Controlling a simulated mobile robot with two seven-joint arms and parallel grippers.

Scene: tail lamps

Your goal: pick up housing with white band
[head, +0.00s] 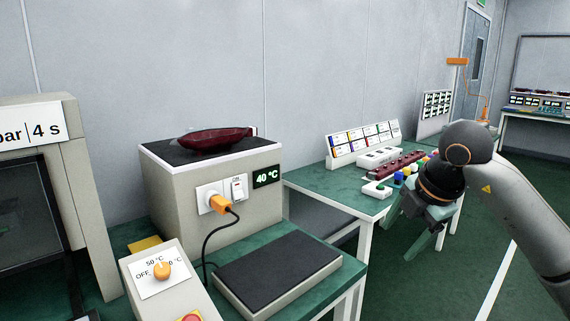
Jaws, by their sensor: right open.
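My right gripper (425,243) hangs at the front right edge of the far green table (335,190), pointing down, open, with nothing visible between its fingers. Small coloured parts, including a blue one (398,178) and a yellow one (407,170), stand on that table just behind my right wrist. I cannot make out a housing with a white band among them; my wrist hides part of that corner. My left gripper is out of view.
A dark red lamp piece (215,140) lies on the heater box (205,178) marked 40 °C. A dark flat plate (277,276) lies on the near bench. A white tray (377,189), a dark red row of parts (402,164) and a label board (362,143) stand on the far table.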

